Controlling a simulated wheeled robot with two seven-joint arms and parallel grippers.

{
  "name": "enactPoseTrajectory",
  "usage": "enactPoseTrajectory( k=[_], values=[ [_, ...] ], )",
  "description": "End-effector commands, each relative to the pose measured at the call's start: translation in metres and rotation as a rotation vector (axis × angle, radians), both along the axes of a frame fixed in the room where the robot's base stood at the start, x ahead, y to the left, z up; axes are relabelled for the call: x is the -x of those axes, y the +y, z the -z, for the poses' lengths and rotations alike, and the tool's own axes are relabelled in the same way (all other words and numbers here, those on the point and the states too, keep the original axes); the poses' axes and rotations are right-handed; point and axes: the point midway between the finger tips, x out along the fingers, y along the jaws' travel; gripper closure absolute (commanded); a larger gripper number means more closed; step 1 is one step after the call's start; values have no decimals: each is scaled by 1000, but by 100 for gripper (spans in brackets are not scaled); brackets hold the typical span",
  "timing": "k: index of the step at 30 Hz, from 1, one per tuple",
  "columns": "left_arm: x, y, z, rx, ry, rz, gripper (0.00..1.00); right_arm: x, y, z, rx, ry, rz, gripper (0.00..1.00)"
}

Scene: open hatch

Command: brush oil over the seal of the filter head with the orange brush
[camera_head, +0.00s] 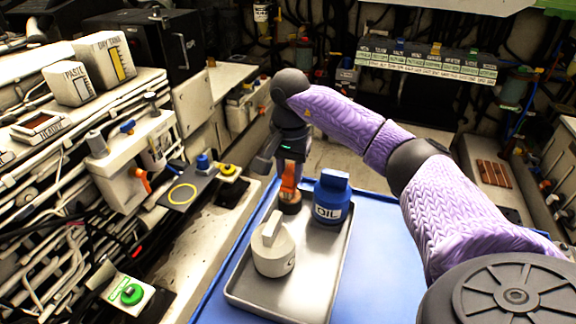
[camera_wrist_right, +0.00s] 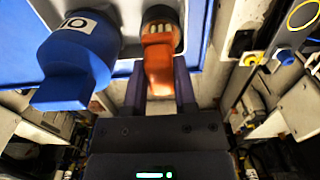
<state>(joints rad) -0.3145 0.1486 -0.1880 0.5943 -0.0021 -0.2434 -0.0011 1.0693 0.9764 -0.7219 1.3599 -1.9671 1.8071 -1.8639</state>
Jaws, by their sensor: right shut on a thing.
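The orange brush (camera_head: 289,182) stands upright at the far end of the tray, its lower end in a small dark round pot or base. My right gripper (camera_head: 290,165) is shut on the brush from above. The right wrist view shows the orange brush (camera_wrist_right: 158,62) between the dark fingers (camera_wrist_right: 160,88). The filter head's seal appears to be the yellow ring (camera_head: 182,194) on a dark grey plate left of the tray. The blue OIL container (camera_head: 331,200) stands on the tray right of the brush. My left gripper is not in view.
A grey tray (camera_head: 318,292) on a blue surface (camera_head: 372,240) also holds a white lidded container (camera_head: 273,252). White PASTE (camera_head: 68,84) and DRY TANK (camera_head: 104,58) boxes sit upper left. A green button (camera_head: 131,294) is at lower left.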

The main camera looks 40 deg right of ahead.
Motion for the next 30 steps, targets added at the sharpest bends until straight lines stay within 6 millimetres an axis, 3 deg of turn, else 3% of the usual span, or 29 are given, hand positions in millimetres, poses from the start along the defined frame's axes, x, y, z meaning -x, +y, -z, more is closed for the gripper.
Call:
enactPoseTrajectory(
  k=[30],
  values=[
    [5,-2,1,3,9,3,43,0,0,4,0,0,-1,100]
  ],
)
